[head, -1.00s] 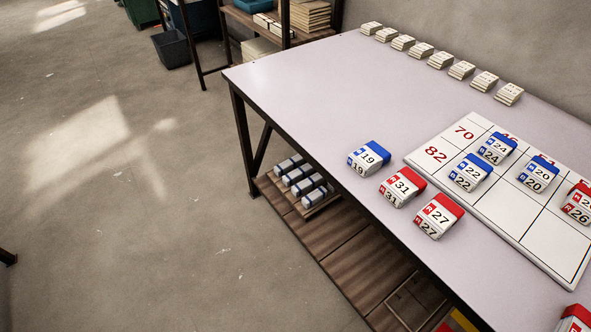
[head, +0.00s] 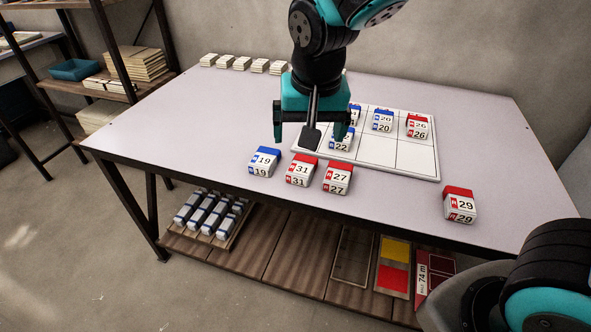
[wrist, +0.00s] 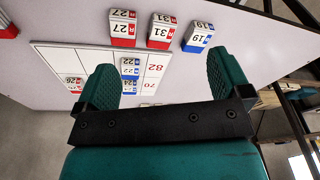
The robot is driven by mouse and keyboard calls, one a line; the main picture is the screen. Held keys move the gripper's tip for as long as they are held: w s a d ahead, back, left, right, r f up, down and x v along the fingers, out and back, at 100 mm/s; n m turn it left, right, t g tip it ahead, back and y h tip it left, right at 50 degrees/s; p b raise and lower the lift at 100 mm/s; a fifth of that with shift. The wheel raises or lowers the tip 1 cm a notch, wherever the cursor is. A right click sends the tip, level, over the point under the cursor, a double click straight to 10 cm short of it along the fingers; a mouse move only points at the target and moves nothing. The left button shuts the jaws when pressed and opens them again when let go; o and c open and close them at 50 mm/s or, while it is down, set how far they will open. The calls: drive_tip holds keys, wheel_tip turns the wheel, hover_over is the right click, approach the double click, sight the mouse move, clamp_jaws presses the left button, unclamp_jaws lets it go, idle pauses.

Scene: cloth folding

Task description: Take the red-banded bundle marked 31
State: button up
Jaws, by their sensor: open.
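The red-banded bundle marked 31 (head: 301,170) lies near the table's front edge, between the blue-banded bundle 19 (head: 264,162) and the red-banded bundle 27 (head: 338,178). In the wrist view, bundle 31 (wrist: 161,32) is beyond the fingertips, between 27 (wrist: 123,29) and 19 (wrist: 198,37). My gripper (head: 312,140) is open and empty, above the table behind bundle 31 in the head view. In the wrist view its two teal fingers (wrist: 163,82) are spread wide with nothing between them but the board below.
A white grid board (head: 410,160) bears bundles 22 (head: 341,140), 20 (head: 383,121) and 26 (head: 417,126). Red bundle 29 (head: 460,205) lies at the right. White stacks (head: 240,63) line the back edge. The lower shelf (head: 290,265) holds a tray of blue-banded bundles.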

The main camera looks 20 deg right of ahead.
drive_tip(key=w+f+m+t+h, duration=0.1)
drive_tip(key=w+f+m+h, duration=0.3)
drive_tip(key=w, duration=0.4)
drive_tip(key=m+y, duration=0.1)
hover_over(302, 165)
drive_tip(key=s+a, duration=0.1)
drive_tip(key=s, duration=0.1)
wheel_tip(302, 165, down, 10)
drive_tip(key=shift+w+r+b, duration=0.15)
drive_tip(key=shift+r+b, duration=0.05)
drive_tip(key=shift+b, duration=0.1)
drive_tip(key=shift+a+x, duration=0.15)
drive_tip(key=shift+x, duration=1.45)
drive_tip(key=shift+a+x, duration=0.15)
drive_tip(key=shift+x, duration=1.45)
drive_tip(key=shift+f, duration=0.15)
drive_tip(key=c, duration=1)
